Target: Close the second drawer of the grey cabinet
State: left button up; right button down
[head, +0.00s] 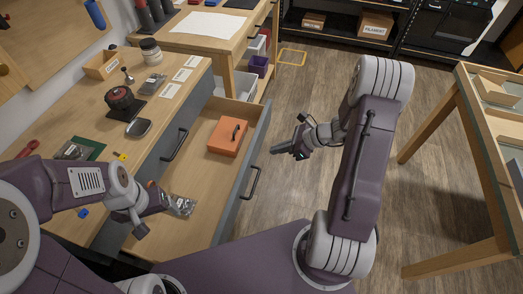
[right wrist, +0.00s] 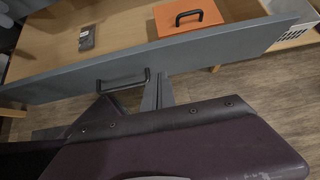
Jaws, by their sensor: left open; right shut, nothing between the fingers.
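The grey cabinet (head: 193,126) stands under the wooden worktop. Its upper drawer front, with a black handle, is shut. The drawer below it (head: 262,130) is pulled far out, with a grey front and black handle (head: 251,183); the front also shows in the right wrist view (right wrist: 60,88), with its handle (right wrist: 123,84). My right gripper (head: 277,149) is shut and empty, outside the drawer front; in the right wrist view its fingertips (right wrist: 158,80) are close to the front, right of the handle. Whether they touch is unclear. My left gripper (head: 152,214) is open above the drawer's near left part.
An orange case (head: 226,137) and a small packet (head: 180,205) lie in the drawer. Wooden floor is clear right of the drawer, up to another table (head: 455,110).

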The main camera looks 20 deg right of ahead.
aim_at(253, 151)
pick_arm(q)
jog(key=shift+f, duration=0.55)
pick_arm(e)
jog(key=shift+w+a+f, duration=0.25)
jog(key=shift+w+a, duration=0.3)
jog(key=shift+a, duration=0.25)
jog(key=shift+w+a+f, duration=0.3)
jog(key=shift+w+a, duration=0.2)
jog(key=shift+a, duration=0.3)
jog(key=shift+w+a+f, duration=0.25)
jog(key=shift+w+a, duration=0.3)
jog(key=shift+a, duration=0.25)
pick_arm(q)
jog(key=shift+b, duration=0.3)
jog(key=shift+w+a, duration=0.6)
jog(key=shift+a, duration=0.35)
pick_arm(e)
jog(key=w+a, duration=0.6)
jog(key=a, duration=0.3)
jog(key=w+a, duration=0.6)
jog(key=a, duration=0.3)
jog(key=shift+w+a, duration=0.2)
jog(key=shift+d, duration=0.1)
